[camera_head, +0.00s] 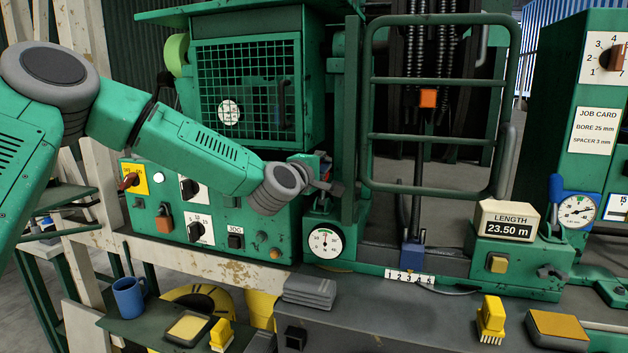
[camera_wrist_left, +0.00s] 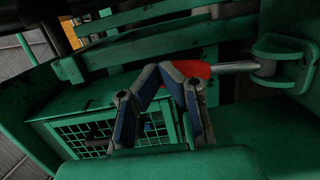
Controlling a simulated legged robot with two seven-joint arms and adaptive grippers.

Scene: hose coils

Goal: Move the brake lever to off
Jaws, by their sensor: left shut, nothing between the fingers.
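The brake lever appears to be the one with a red grip (camera_wrist_left: 192,69) and a grey shaft in the left wrist view, mounted on a green bracket (camera_wrist_left: 285,64) at the right. In the head view its place is largely hidden behind my left wrist, with a little red showing. My left gripper (camera_head: 326,181) is beside the machine, left of the upright guard frame. In the wrist view its fingertips (camera_wrist_left: 166,70) meet, shut and empty, close to the red grip's left end. I cannot tell whether they touch it. My right gripper is in neither view.
A control panel (camera_head: 150,211) with knobs is below my left arm. A round gauge (camera_head: 325,242) sits just under the gripper. The green guard frame (camera_head: 440,137) stands to the right. A length display (camera_head: 506,222), a blue mug (camera_head: 128,297) and grey folded cloths (camera_head: 310,291) stand lower down.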

